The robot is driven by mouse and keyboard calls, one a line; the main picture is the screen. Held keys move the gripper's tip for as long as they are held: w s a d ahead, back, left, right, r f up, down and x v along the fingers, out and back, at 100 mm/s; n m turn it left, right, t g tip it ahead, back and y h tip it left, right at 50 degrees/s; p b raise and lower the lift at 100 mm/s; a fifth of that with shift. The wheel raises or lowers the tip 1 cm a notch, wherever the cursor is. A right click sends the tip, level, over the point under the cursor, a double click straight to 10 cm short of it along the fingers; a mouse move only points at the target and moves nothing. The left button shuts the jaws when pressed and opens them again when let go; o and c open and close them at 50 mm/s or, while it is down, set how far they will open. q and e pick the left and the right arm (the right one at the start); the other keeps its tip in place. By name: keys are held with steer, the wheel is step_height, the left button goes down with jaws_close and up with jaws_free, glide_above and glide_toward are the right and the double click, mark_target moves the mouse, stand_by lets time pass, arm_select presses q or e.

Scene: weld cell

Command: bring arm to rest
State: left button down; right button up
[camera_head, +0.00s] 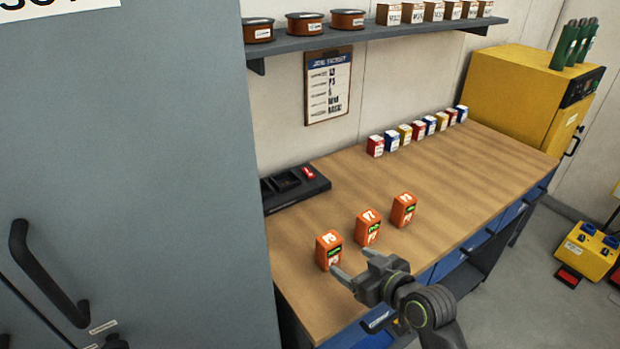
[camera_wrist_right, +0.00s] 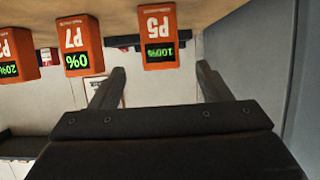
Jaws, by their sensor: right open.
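My right gripper (camera_head: 352,265) is open and empty over the front edge of the wooden bench (camera_head: 460,165). Its two fingers also show in the right wrist view (camera_wrist_right: 162,78). Three orange battery packs stand in a slanted row on the bench. The nearest pack (camera_head: 328,251), marked P5 and 100% in the wrist view (camera_wrist_right: 160,35), is just beyond the fingertips, apparently not held. The middle pack (camera_head: 367,228), P7 with 0% (camera_wrist_right: 78,45), and the far pack (camera_head: 403,210), showing 20% (camera_wrist_right: 17,55), stand to the right. My left gripper is out of view.
A grey cabinet (camera_head: 170,170) stands close at the left. A black charger tray (camera_head: 295,188) lies at the bench's back left. Several small coloured boxes (camera_head: 418,130) line the wall side. A yellow machine (camera_head: 520,95) stands at the far end.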

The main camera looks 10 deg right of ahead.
steer(key=s+d+f+m+g+h, duration=0.1)
steer(key=s+d+f+g+h, duration=0.15)
steer(key=s, duration=0.65)
steer(key=s+d+f+m+g+h, duration=0.2)
steer(key=s+d+f+g, duration=0.2)
steer(key=s, duration=0.4)
steer(key=s+d+f+m+g+h, duration=0.1)
steer(key=s+d+f+g+h, duration=0.15)
steer(key=s, duration=0.65)
step_height(320, 180, down, 25)
steer(key=d+g+y, duration=0.1)
steer(key=d, duration=0.1)
steer(key=s+a+f+g, duration=0.1)
steer(key=s+f, duration=1.4)
steer(key=f, duration=0.1)
steer(key=shift+s+a+f+m+g, duration=0.2)
steer(key=shift+s+a+m+g, duration=0.05)
steer(key=shift+s+m+g, duration=0.1)
